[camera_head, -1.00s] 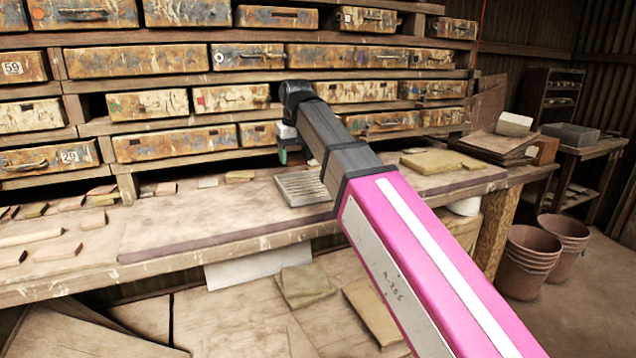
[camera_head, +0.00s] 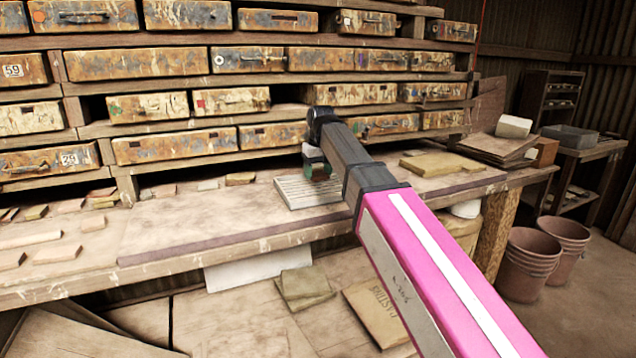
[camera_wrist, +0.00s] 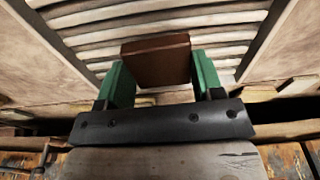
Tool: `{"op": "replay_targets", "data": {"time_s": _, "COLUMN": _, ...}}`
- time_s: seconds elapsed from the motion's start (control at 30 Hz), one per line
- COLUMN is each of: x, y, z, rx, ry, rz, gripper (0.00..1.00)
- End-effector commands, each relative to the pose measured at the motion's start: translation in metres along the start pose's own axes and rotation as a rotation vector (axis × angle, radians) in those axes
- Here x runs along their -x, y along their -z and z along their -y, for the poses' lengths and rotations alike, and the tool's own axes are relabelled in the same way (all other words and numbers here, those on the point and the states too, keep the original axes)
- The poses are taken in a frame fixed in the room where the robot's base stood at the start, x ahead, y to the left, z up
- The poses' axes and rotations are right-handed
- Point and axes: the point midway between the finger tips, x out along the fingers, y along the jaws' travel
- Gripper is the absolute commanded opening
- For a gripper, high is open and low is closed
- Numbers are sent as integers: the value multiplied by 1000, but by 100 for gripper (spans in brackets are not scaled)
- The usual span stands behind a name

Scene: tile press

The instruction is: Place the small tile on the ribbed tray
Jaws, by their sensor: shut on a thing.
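The ribbed tray (camera_head: 300,194) is a pale slatted piece on the workbench, just under the end of my arm. My gripper (camera_head: 316,168) hangs over its back right part, with the arm hiding some of the tray's right side. In the wrist view my gripper (camera_wrist: 160,84) has two green fingers closed on a small brown tile (camera_wrist: 156,60). The tile is held in front of the ribs of the tray (camera_wrist: 95,40). I cannot tell whether the tile touches the ribs.
Several loose tiles lie on the left of the workbench (camera_head: 200,225). Flat yellowish slabs (camera_head: 430,163) lie to the right of the tray. Shelves of rusty drawers (camera_head: 180,146) stand close behind.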

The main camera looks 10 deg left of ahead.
Motion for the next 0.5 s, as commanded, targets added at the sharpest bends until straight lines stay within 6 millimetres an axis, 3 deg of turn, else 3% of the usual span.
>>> {"op": "replay_targets", "data": {"time_s": 0.3, "x": -36, "y": -5, "z": 0, "rx": 0, "ry": 0, "rz": 1, "gripper": 36}}
{"op": "replay_targets", "data": {"time_s": 0.5, "x": -37, "y": -5, "z": 0, "rx": 0, "ry": 0, "rz": 0, "gripper": 36}}
